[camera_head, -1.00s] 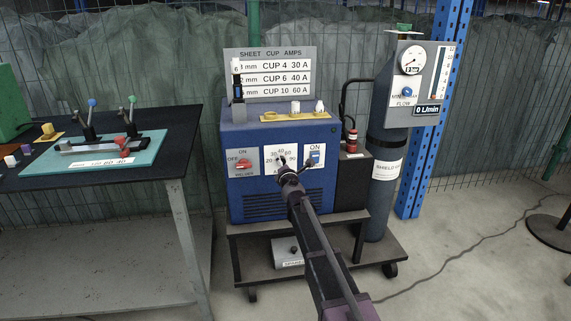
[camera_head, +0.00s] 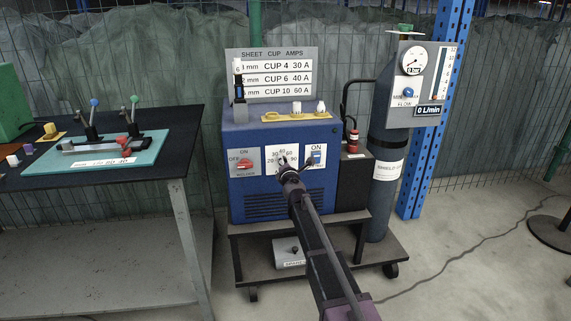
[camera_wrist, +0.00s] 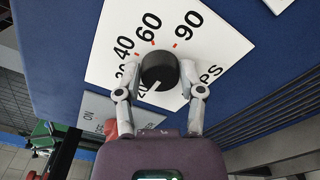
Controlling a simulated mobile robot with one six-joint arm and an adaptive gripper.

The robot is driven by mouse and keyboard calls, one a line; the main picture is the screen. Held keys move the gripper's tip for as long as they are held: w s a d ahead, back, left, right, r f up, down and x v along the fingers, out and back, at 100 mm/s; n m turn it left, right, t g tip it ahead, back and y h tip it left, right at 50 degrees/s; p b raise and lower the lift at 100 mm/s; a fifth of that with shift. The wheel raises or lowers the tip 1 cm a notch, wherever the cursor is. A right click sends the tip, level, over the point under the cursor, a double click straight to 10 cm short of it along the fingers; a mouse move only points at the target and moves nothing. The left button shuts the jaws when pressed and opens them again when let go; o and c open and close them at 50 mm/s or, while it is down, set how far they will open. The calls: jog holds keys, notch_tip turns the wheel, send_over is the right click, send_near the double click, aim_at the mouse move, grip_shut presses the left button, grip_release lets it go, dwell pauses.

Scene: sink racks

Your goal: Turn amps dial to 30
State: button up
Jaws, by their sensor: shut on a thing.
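The amps dial is a black round knob (camera_wrist: 159,70) on a white plate (camera_wrist: 105,60) marked 30, 40, 60 and 90, with a partly hidden 20. My gripper (camera_wrist: 160,83) is shut on the knob, one finger on each side. In the head view my gripper (camera_head: 284,166) reaches the dial plate (camera_head: 271,156) and hides most of the knob.
The blue welder (camera_head: 242,188) has a red knob (camera_head: 244,165) left of the dial and a blue ON switch (camera_head: 316,157) close to its right. A grey gas cylinder (camera_head: 377,205) stands at right. A black workbench (camera_head: 150,175) is at left.

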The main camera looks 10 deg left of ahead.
jog(key=shift+w+m, duration=0.1)
jog(key=shift+m, duration=0.3)
jog(key=shift+w+a+f+m, duration=0.1)
jog(key=shift+m, duration=4)
jog(key=o, duration=1.2)
jog(key=shift+c, duration=0.2)
jog(key=shift+s, duration=0.2)
jog(key=v, duration=1.2)
